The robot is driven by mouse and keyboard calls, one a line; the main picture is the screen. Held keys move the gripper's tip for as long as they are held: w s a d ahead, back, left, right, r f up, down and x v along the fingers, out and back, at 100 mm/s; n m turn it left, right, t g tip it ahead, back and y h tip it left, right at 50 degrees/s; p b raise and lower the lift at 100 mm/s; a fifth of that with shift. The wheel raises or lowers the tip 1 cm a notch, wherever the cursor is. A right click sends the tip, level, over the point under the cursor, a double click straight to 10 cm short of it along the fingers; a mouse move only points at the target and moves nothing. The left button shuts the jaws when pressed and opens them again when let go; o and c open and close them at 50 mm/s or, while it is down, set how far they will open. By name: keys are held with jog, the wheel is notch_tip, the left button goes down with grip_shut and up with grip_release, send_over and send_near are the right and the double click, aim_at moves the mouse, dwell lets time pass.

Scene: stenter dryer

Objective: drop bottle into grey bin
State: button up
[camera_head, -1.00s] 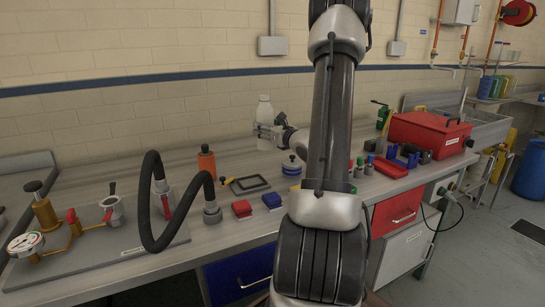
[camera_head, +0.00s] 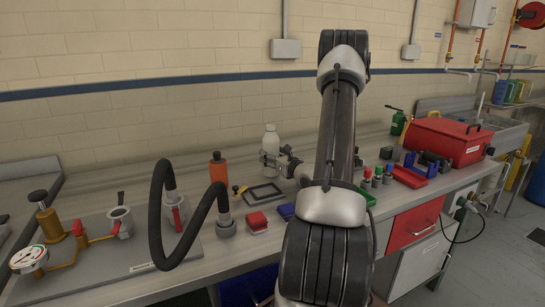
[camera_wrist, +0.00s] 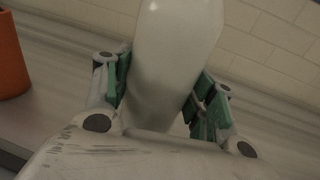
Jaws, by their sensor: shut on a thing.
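A white bottle (camera_head: 270,140) stands upright in my gripper (camera_head: 272,160), above the back part of the workbench. My gripper is shut on it. In the wrist view the bottle (camera_wrist: 172,60) sits between the green-padded fingers of my gripper (camera_wrist: 168,88), one on each side. Whether the bottle's base touches the bench is hard to tell. I cannot make out a grey bin in either view.
An orange bottle (camera_head: 218,168) stands left of the white bottle. A black hose (camera_head: 155,215) arches over the bench at left. A dark frame (camera_head: 262,193), a red block (camera_head: 257,222) and a red toolbox (camera_head: 447,140) are on the bench. My arm hides part of the bench.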

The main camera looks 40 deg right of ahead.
jog(key=shift+f, duration=0.15)
jog(key=o, duration=1)
jog(key=shift+o, duration=1)
